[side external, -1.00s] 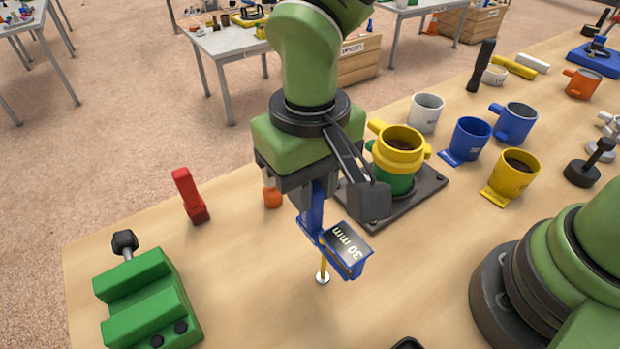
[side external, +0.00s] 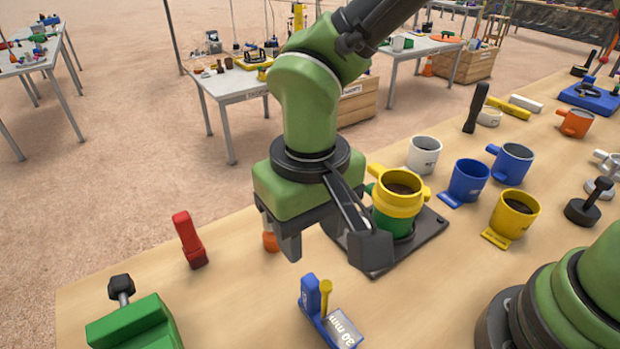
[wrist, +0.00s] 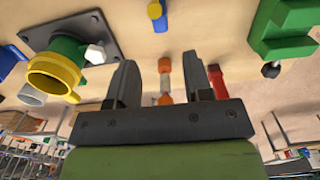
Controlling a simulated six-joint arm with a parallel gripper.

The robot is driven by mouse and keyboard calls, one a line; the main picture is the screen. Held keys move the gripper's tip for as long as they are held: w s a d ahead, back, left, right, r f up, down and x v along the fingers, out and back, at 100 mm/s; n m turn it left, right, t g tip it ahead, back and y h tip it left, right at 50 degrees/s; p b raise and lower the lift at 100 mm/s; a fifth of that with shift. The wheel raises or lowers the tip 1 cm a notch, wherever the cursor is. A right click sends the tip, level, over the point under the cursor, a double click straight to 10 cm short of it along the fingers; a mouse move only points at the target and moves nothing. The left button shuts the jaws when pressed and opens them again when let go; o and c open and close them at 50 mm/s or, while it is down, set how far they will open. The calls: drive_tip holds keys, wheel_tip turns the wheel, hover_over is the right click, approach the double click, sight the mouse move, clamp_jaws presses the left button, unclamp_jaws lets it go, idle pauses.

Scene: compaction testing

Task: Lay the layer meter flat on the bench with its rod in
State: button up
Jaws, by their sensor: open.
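The layer meter (side external: 311,296) is blue with a dark "30 mm" plate and a yellow rod (side external: 325,298). It rests on the bench, apart from my gripper, at the bottom of the side view, where its near end is cut off. The rod's knob end shows beside the blue body; its far end is hidden, so I cannot tell how far in it sits. In the wrist view the meter shows partly at the top edge (wrist: 157,14). My gripper (side external: 328,255) is open and empty above and behind the meter; its two fingers (wrist: 160,72) show nothing held between them.
A yellow-and-green mould (side external: 400,205) stands on a dark base plate just right of my gripper. A red tool (side external: 188,240), an orange-ended item (side external: 270,240) and a green block (side external: 135,325) lie left. Cups (side external: 468,180) stand at right. Bench around the meter is clear.

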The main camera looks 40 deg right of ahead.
wheel_tip(320, 180, up, 12)
drive_tip(key=s+d+r+m+t+y, duration=0.25)
drive_tip(key=d+r, duration=0.25)
drive_tip(key=d, duration=0.6)
drive_tip(key=s+d+f+m+t, duration=0.1)
drive_tip(key=s+d+t, duration=0.3)
drive_tip(key=s+d, duration=0.3)
drive_tip(key=shift+s+d+t, duration=0.15)
drive_tip(key=shift+s+t, duration=0.2)
drive_tip(key=shift+s, duration=0.1)
